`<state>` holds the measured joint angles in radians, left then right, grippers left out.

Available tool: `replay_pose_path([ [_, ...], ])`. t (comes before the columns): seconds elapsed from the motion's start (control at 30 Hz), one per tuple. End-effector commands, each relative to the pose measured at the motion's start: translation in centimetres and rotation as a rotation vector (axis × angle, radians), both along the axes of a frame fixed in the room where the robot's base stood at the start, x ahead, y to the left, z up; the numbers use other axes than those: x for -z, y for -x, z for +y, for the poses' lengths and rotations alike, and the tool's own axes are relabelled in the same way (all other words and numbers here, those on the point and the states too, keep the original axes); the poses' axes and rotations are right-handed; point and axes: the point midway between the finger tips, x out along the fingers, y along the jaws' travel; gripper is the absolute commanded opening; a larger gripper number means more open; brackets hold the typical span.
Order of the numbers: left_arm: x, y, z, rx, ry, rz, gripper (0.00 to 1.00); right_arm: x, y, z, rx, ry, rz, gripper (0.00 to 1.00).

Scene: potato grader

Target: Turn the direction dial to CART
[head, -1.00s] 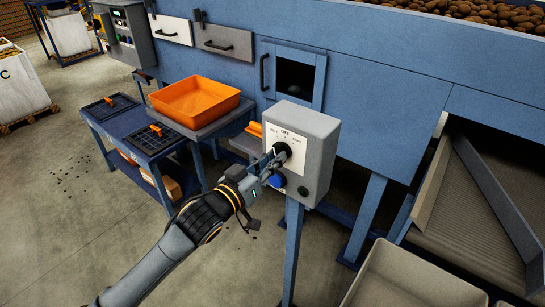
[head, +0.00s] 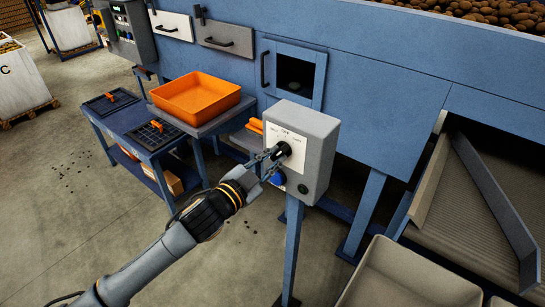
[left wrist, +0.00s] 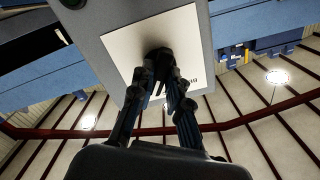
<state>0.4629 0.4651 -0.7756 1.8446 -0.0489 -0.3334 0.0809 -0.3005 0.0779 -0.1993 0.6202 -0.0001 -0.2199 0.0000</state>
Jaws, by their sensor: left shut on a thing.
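The direction dial (head: 285,148) is a black knob on a pale label plate, on the front of a grey control box (head: 317,133). Small lettering runs along the plate's top, with OFF in the middle; the side words are too small to read surely. My left gripper (head: 278,154) is shut on the dial from the lower left. In the left wrist view its two dark fingers (left wrist: 161,78) close around the black knob (left wrist: 158,54) in front of the white plate (left wrist: 125,48). The fingers hide much of the knob, so I cannot tell where its pointer stands. My right gripper is not in view.
A blue button (head: 278,178) sits just below the dial, close under my fingers, with a dark round button (head: 303,189) to its right. The box stands on a blue post (head: 292,250). An orange tray (head: 195,98) is behind left; a beige bin (head: 400,278) is at front right.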

Motion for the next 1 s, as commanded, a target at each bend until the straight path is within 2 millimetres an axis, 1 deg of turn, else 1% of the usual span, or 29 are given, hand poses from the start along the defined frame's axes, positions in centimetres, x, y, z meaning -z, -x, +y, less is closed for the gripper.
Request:
replay_pose_path([
  [0.3, 0.0, -0.02, 0.03, 0.0, -0.077, -0.056, 0.0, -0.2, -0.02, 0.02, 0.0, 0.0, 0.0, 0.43],
  [0.77, 0.02, -0.02, 0.03, -0.001, -0.089, -0.063, 0.0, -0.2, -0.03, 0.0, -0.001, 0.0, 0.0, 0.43],
  [0.8, 0.02, -0.03, 0.04, -0.001, -0.089, -0.063, 0.2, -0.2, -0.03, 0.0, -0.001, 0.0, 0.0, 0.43],
  [0.9, 0.01, -0.02, 0.03, -0.001, -0.088, -0.063, 0.39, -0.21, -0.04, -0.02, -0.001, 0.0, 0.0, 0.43],
  [1.0, 0.01, -0.02, 0.03, 0.0, -0.087, -0.063, 0.39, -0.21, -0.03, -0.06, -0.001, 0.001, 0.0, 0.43],
])
